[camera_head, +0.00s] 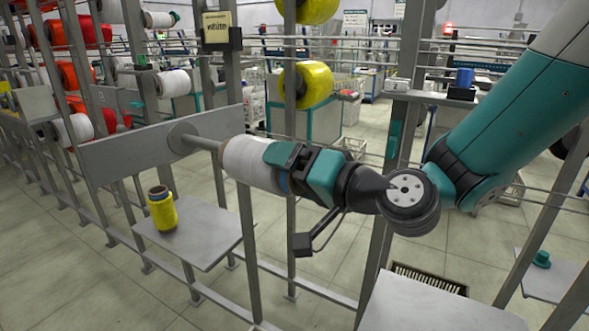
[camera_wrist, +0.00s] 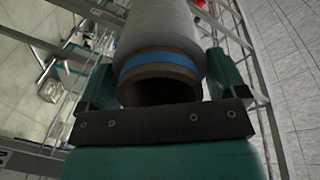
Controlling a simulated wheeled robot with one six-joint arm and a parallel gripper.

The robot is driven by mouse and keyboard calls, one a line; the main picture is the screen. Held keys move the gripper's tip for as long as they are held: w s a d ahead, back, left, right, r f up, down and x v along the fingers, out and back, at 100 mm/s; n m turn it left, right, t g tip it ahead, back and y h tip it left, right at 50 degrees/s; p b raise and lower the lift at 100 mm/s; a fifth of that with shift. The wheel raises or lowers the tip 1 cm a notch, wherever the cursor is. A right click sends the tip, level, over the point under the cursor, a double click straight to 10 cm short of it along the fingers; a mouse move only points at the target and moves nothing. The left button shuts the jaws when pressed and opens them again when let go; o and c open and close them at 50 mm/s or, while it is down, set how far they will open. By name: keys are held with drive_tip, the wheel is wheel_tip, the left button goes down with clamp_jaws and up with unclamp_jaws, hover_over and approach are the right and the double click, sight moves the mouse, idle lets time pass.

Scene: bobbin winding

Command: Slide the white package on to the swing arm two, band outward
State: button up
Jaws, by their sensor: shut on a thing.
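The white package (camera_head: 246,161) is a thick cylinder held sideways in the head view. My gripper (camera_head: 279,165) is shut on its near end, with one finger on each side. The blue band (camera_wrist: 160,63) circles the end facing my gripper, with the dark open core below it in the wrist view. A grey rod, the swing arm (camera_head: 203,143), sticks out from a disc on a grey plate (camera_head: 120,155) and meets the package's far end, roughly in line with it. How far the rod reaches inside is hidden. No number on the arm is readable.
A yellow package (camera_head: 162,212) stands on a grey shelf (camera_head: 205,250) below the rod. Frame uprights (camera_head: 290,230) stand close behind my gripper. More yellow packages (camera_head: 306,84) hang above, and white and red ones at left. A grey surface (camera_head: 430,305) lies at lower right.

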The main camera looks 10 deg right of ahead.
idle(0.3)
drive_tip(key=shift+w+a+r+p, duration=0.1)
drive_tip(key=shift+w+a+p, duration=0.25)
drive_tip(key=shift+a+p, duration=0.05)
drive_tip(key=shift+p+x, duration=1.35)
drive_tip(key=shift+x, duration=1.15)
drive_tip(key=shift+w, duration=0.1)
drive_tip(key=shift+p+x, duration=1)
drive_tip(key=shift+x, duration=0.15)
drive_tip(key=shift+p+x, duration=1.15)
drive_tip(key=shift+x, duration=0.6)
